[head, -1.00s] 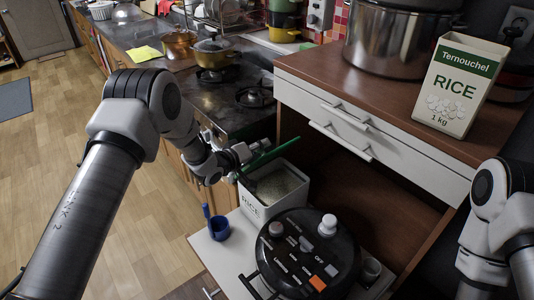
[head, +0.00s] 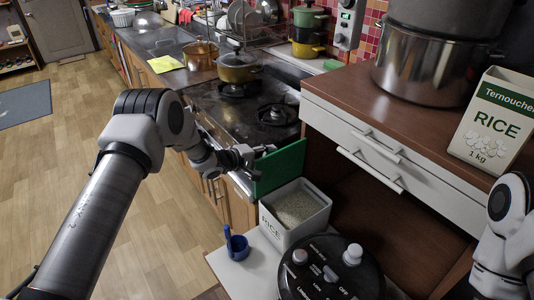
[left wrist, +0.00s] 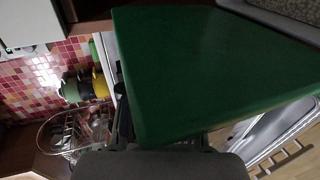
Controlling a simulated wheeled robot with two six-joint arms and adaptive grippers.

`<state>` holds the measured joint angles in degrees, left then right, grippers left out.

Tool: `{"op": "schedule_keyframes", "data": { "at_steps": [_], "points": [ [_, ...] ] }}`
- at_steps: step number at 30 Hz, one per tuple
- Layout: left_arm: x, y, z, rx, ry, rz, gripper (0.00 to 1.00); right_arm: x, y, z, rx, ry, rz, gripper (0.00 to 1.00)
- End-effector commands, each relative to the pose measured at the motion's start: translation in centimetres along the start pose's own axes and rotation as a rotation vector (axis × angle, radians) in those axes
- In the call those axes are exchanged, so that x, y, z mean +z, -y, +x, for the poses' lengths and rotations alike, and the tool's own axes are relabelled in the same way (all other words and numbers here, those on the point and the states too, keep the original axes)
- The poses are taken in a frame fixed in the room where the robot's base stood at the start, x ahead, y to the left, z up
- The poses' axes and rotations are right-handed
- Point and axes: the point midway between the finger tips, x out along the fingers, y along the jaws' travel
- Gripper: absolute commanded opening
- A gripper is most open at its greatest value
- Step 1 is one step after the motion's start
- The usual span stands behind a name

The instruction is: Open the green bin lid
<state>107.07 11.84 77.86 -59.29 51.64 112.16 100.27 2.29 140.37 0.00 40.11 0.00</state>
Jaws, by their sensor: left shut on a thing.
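The green lid (head: 280,168) stands near upright at the far left side of the white bin marked RICE (head: 288,233). The bin's top is uncovered and pale grains (head: 298,207) show inside. My left gripper (head: 254,163) is shut on the lid's left edge. In the left wrist view the lid (left wrist: 205,70) fills much of the picture, and the fingertips are mostly hidden. I cannot tell whether the lid's lower edge touches the bin. At the right edge only part of my right arm shows; its gripper is out of view.
The bin stands on a white pull-out shelf (head: 238,270) beside a black cooker (head: 330,270) and a blue cup (head: 237,247). A counter with white drawers (head: 385,160) overhangs at the right, holding a rice box (head: 495,125) and a steel pot (head: 425,70). The stove (head: 235,105) lies behind.

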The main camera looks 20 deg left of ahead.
Motion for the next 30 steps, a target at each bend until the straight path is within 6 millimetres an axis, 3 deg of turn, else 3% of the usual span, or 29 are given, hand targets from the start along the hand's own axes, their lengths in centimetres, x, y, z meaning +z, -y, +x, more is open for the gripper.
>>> {"op": "schedule_keyframes", "data": {
  "at_steps": [10,11,12,13,23,26,30],
  "points": [
    [0.0,0.1,0.0,-0.001,-0.001,-0.004,0.0,0.0,0.0,0.0,0.0,0.0,0.0,0.4],
    [0.0,0.1,0.0,-0.001,0.0,-0.004,0.39,0.0,0.0,0.0,0.0,0.0,0.0,0.4],
    [0.0,0.1,0.0,-0.001,0.0,-0.004,0.53,0.0,0.0,0.0,0.0,0.0,0.0,0.4],
    [0.0,0.1,0.0,-0.001,0.0,-0.004,0.59,0.0,0.0,0.0,0.0,0.0,0.0,0.4],
    [0.0,0.1,-0.2,-0.001,-0.001,-0.004,0.59,0.0,0.0,0.0,0.0,0.0,0.0,0.4],
    [-0.2,0.0,-1.4,-0.001,-0.003,-0.005,0.59,0.0,0.0,0.0,0.0,0.0,0.0,0.4],
    [-0.2,0.0,-4.5,0.0,-0.004,-0.008,0.59,0.0,0.0,0.0,0.0,0.0,0.0,0.4]
  ]
}}
